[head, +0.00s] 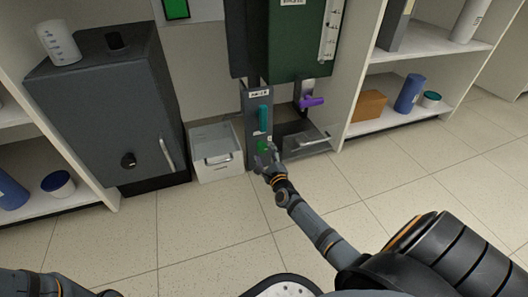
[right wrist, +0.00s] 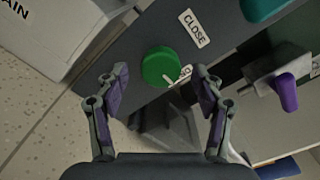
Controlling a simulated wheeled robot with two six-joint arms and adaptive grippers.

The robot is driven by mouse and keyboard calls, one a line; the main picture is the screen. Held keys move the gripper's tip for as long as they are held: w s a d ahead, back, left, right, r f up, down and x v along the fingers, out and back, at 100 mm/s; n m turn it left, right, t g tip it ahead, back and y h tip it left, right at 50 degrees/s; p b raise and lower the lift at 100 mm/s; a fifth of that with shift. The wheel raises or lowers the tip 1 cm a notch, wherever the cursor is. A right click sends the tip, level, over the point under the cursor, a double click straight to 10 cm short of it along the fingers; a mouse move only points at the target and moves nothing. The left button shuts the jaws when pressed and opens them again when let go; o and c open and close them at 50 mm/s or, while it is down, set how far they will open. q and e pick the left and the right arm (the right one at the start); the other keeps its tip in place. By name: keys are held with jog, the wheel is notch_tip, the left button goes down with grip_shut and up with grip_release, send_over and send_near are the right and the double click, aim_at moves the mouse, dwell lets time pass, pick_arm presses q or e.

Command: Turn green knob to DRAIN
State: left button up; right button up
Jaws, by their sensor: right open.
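The round green knob (head: 263,147) sits low on the grey valve panel (head: 257,98). In the right wrist view the green knob (right wrist: 161,66) shows a white pointer mark at its lower right edge, beside a small label partly hidden by a finger. A CLOSE label (right wrist: 193,28) is above right of it. My right gripper (head: 266,159) is at the knob. In its wrist view the right gripper (right wrist: 163,80) is open, its fingers on either side of the knob with visible gaps. My left gripper is out of view; only part of its arm shows.
A teal handle (head: 263,117) is above the knob and a purple lever (head: 311,101) is to its right. A white bin (head: 217,168) stands left of the panel, beside a dark cabinet (head: 112,105). The tiled floor in front is clear.

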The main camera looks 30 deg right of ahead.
jog(key=p+v, duration=0.1)
jog(key=v, duration=0.6)
jog(key=shift+p, duration=0.35)
